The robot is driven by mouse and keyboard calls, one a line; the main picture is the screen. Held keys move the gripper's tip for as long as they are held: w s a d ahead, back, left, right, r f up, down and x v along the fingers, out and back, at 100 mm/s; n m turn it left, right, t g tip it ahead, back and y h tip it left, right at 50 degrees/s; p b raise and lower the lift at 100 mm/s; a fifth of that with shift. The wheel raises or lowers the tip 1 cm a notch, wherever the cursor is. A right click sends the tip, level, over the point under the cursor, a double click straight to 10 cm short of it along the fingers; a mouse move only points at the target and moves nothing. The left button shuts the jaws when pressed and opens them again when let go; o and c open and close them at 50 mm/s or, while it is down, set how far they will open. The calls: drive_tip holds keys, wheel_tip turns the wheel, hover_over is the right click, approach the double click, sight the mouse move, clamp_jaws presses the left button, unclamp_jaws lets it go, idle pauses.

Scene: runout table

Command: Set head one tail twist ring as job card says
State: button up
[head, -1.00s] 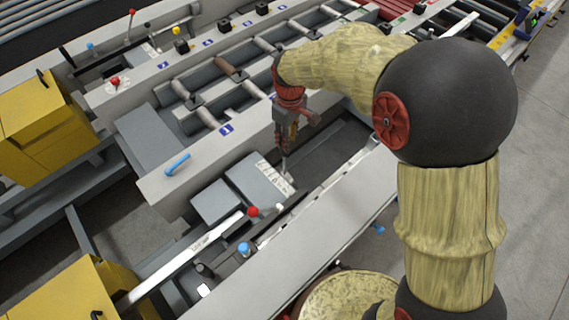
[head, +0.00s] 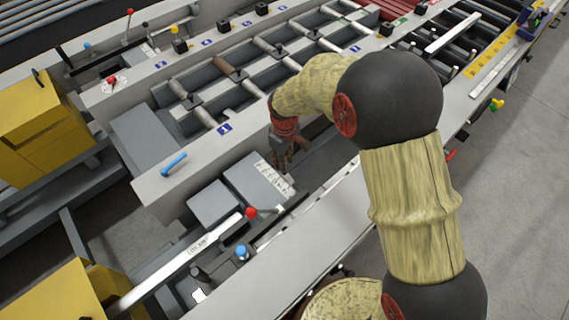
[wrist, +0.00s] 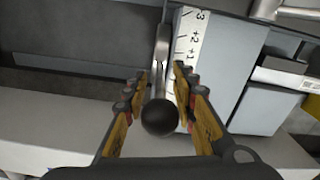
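A lever with a dark ball knob (wrist: 160,117) and a pale metal shaft (wrist: 162,55) stands beside a white scale strip (wrist: 192,50) in the wrist view. My gripper (wrist: 162,78) has one finger on each side of the lever, with visible gaps, and looks open. In the head view my gripper (head: 284,160) is low at the machine's trough, by the marked scale plate (head: 277,180). The lever is mostly hidden there by the gripper. A blue label 1 (head: 225,129) is on the grey beam nearby. I see no job card I can read.
A lever with a red knob (head: 251,213), a blue knob (head: 242,251) and a blue handle (head: 174,165) are left of my gripper. A long grey rail (head: 300,250) runs in front. Yellow housings (head: 38,130) stand at left. Open floor (head: 510,200) is at right.

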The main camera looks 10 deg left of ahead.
drive_tip(key=shift+f, duration=0.25)
drive_tip(key=shift+c, duration=0.6)
clamp_jaws()
drive_tip(key=shift+w+a+r, duration=0.1)
drive_tip(key=shift+w+r, duration=0.05)
drive_tip(key=shift+r, duration=0.05)
